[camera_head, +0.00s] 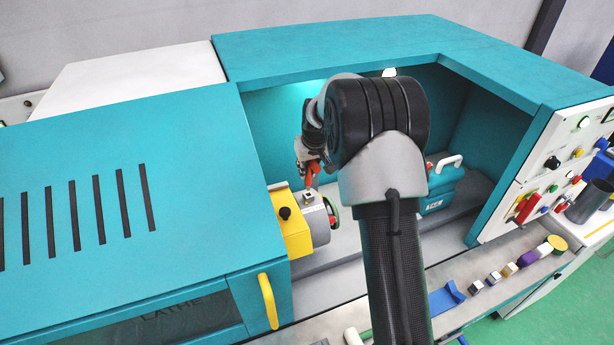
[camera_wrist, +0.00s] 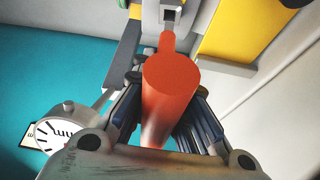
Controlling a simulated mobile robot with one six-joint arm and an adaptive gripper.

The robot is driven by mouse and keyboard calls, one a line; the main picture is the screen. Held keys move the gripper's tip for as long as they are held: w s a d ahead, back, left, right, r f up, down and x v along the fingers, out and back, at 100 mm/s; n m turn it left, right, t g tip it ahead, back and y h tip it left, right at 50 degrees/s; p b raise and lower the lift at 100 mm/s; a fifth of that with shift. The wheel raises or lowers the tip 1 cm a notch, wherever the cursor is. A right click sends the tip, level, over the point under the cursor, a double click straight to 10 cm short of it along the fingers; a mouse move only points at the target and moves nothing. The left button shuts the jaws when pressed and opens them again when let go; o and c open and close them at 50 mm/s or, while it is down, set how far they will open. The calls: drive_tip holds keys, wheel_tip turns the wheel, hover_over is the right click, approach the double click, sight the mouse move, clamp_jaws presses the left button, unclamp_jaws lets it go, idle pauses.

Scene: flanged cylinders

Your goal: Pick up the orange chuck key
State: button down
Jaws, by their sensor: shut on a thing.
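The orange chuck key (camera_wrist: 169,88) stands between my gripper's fingers in the wrist view, with its narrow tip at or very near a square socket on a light grey metal block. My gripper (camera_wrist: 165,115) is shut on the key's thick body. In the head view the orange key (camera_head: 312,170) shows as a small piece above the grey chuck (camera_head: 318,222). My gripper (camera_head: 308,155) is there too, partly hidden by my arm. I cannot tell whether the tip is still inside the socket.
The teal lathe housing (camera_head: 340,40) surrounds the work space. A yellow headstock part (camera_head: 293,228) is left of the chuck, and a teal tailstock (camera_head: 440,188) is to the right. Several small parts (camera_head: 493,278) lie on the front ledge. A dial gauge (camera_wrist: 62,135) shows in the wrist view.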

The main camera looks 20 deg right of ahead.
wheel_tip(320, 180, up, 16)
